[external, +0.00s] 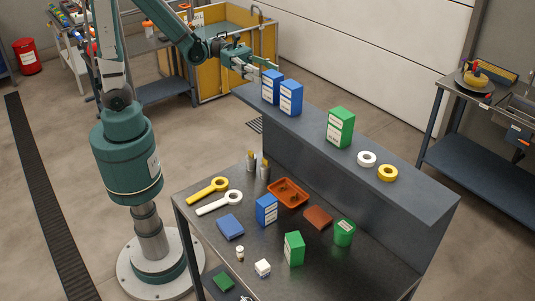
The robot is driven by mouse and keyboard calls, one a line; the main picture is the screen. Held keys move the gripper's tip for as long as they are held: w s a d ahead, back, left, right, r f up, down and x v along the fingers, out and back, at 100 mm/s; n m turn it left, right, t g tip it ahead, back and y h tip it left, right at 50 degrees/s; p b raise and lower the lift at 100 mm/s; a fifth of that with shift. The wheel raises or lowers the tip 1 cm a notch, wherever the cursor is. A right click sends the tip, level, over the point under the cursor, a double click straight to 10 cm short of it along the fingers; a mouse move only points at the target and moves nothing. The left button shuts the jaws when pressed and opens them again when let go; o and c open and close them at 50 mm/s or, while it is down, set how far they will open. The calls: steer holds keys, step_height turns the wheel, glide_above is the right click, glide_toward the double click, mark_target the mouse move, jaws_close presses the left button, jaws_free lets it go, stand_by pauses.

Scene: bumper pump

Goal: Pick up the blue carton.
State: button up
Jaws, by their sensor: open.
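Two blue cartons with white labels stand side by side at the left end of the raised grey shelf: a left one (268,90) and a right one (291,100). A third blue carton (266,211) stands on the lower table top. My gripper (266,69) is open at the shelf's left end, beside the top of the left shelf carton. I cannot tell whether its fingers touch that carton or are around it.
A green carton (340,128), a white ring (367,159) and a yellow ring (388,173) are further right on the shelf (420,196).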

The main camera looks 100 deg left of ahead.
mark_target(279, 79)
steer(key=shift+p+x, duration=0.35)
steer(key=shift+x, duration=2.25)
steer(key=c, duration=1.1)
